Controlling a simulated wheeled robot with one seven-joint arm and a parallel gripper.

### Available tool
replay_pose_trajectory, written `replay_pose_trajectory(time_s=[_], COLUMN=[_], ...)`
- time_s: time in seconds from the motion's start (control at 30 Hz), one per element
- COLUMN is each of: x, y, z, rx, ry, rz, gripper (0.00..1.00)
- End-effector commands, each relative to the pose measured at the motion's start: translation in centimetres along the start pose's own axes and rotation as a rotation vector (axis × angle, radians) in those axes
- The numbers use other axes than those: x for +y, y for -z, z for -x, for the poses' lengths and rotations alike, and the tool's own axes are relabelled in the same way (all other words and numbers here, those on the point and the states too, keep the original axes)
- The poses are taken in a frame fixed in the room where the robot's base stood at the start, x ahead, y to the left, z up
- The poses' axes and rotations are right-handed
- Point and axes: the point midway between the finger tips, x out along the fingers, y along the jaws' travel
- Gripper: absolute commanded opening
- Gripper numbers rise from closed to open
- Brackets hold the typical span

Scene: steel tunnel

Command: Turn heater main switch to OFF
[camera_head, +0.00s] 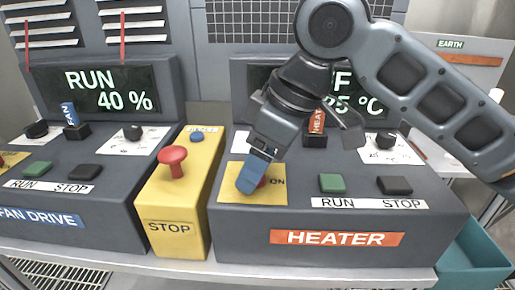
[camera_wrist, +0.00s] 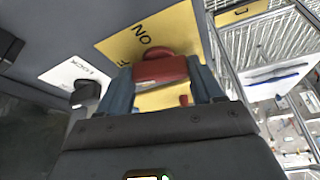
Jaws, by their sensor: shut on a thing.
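The heater main switch is a red handle on a yellow plate (camera_head: 277,196) at the left of the heater panel (camera_head: 440,212). My gripper also shows in the head view (camera_head: 249,180), reaching down onto the plate. ON is readable on the yellow plate (camera_wrist: 117,45); the OFF mark is mostly hidden. I cannot tell exactly which mark the handle points to.
A yellow STOP box (camera_head: 165,212) with a red mushroom button (camera_head: 172,160) stands just left of the heater panel. Green RUN (camera_head: 332,183) and black STOP (camera_head: 395,185) buttons lie to the right. The fan drive panel (camera_head: 100,210) is further left. My arm partly covers the heater display (camera_head: 262,76).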

Motion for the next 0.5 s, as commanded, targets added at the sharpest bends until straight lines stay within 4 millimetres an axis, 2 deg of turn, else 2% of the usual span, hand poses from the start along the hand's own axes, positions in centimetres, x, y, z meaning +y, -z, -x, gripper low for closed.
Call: replay_pose_trajectory(time_s=[0.2, 0.5], x=[0.1, 0.16], y=[0.06, 0.02], z=[0.11, 0.02], rx=[-0.001, -0.002], ry=[0.056, 0.096], rz=[0.131, 0.231], gripper=[0.35, 0.35])
